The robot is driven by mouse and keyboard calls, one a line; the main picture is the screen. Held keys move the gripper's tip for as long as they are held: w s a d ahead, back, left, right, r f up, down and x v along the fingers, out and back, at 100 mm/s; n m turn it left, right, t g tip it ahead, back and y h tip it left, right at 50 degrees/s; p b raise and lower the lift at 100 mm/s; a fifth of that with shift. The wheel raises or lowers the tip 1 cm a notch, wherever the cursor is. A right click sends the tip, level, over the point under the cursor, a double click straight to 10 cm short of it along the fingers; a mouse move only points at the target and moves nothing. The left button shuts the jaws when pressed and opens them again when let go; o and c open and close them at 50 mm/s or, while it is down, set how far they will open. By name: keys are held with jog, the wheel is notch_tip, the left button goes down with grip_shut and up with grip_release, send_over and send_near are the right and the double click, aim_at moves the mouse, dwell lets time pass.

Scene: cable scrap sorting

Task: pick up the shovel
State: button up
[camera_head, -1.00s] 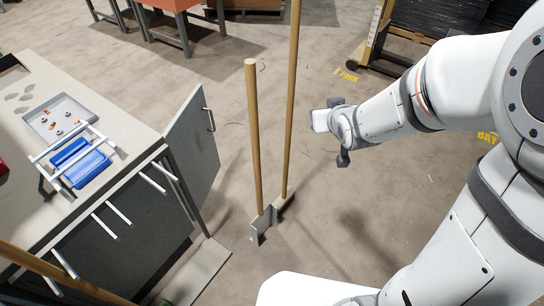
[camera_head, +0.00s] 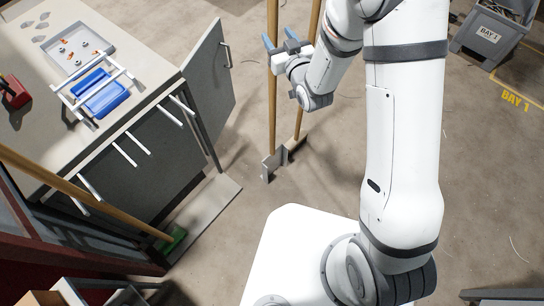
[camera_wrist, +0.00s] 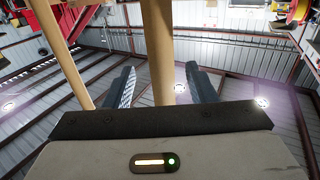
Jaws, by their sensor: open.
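Two long wooden handles stand upright on the floor, a left one (camera_head: 272,110) and a right one (camera_head: 305,105). A grey metal piece (camera_head: 270,166) is at their foot; I cannot tell for certain which handle is the shovel's. My gripper (camera_head: 277,36) is open at the upper part of the left handle. In the wrist view one handle (camera_wrist: 160,40) passes between the open fingers (camera_wrist: 159,70), with no clear grip on it. The other handle (camera_wrist: 62,52) shows to the left, outside the fingers.
A workbench with an open cabinet door (camera_head: 208,80) stands to the left, close to the handles. It carries a metal tray (camera_head: 97,41) and blue bins (camera_head: 107,98). A green broom head (camera_head: 173,241) is at lower left. A grey bin (camera_head: 490,40) is at upper right.

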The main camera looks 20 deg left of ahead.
aim_at(275, 33)
jog(key=shift+f+p+x, duration=0.2)
jog(key=shift+p+x, duration=0.35)
jog(key=shift+x, duration=1.35)
jog(key=shift+c, duration=0.4)
grip_shut()
jog(key=shift+r, duration=0.15)
